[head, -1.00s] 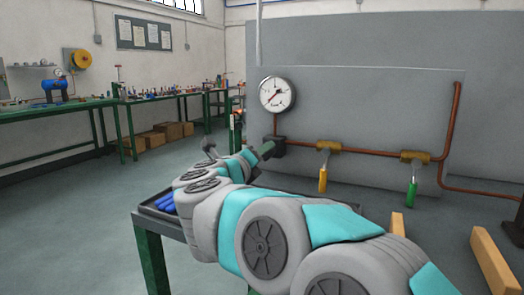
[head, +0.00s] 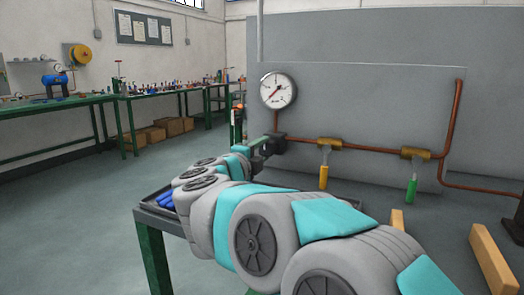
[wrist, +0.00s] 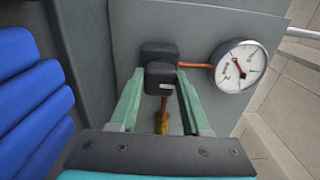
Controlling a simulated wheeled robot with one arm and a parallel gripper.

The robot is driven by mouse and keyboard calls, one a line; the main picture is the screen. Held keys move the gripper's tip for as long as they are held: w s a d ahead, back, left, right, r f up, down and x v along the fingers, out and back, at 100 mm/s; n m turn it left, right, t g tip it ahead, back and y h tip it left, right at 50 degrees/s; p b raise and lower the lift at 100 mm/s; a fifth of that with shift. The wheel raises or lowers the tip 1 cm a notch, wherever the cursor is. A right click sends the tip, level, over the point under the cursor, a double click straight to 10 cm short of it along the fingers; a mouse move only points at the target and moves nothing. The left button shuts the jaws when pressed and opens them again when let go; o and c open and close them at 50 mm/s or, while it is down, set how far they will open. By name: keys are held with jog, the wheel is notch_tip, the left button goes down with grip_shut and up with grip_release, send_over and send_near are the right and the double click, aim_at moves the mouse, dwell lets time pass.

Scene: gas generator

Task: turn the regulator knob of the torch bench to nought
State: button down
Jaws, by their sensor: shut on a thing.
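The regulator knob (wrist: 160,84) is a dark block with a pale mark on its face. It sits in front of a dark regulator body (wrist: 158,53), which also shows in the head view (head: 274,144) at the left end of the copper pipe. My gripper (wrist: 162,78) has its two green fingers on either side of the knob and is shut on it. In the head view my gripper (head: 257,147) reaches the regulator from the left. The round white gauge (head: 278,91) stands above it, its needle toward the lower left there; it also shows in the wrist view (wrist: 240,67).
A dark tray with blue things (head: 165,201) lies beside my arm. Wooden bars (head: 492,261) lie at the right.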

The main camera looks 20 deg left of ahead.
dwell(0.4)
jog(key=shift+c, duration=1.8)
grip_release()
jog(key=s, duration=0.4)
jog(key=s+b, duration=0.1)
jog(key=s, duration=0.1)
jog(key=shift+s+a+f, duration=0.1)
jog(key=shift+s+a, duration=0.15)
jog(key=shift+a, duration=0.1)
jog(key=shift+s, duration=0.65)
jog(key=shift+s, duration=0.1)
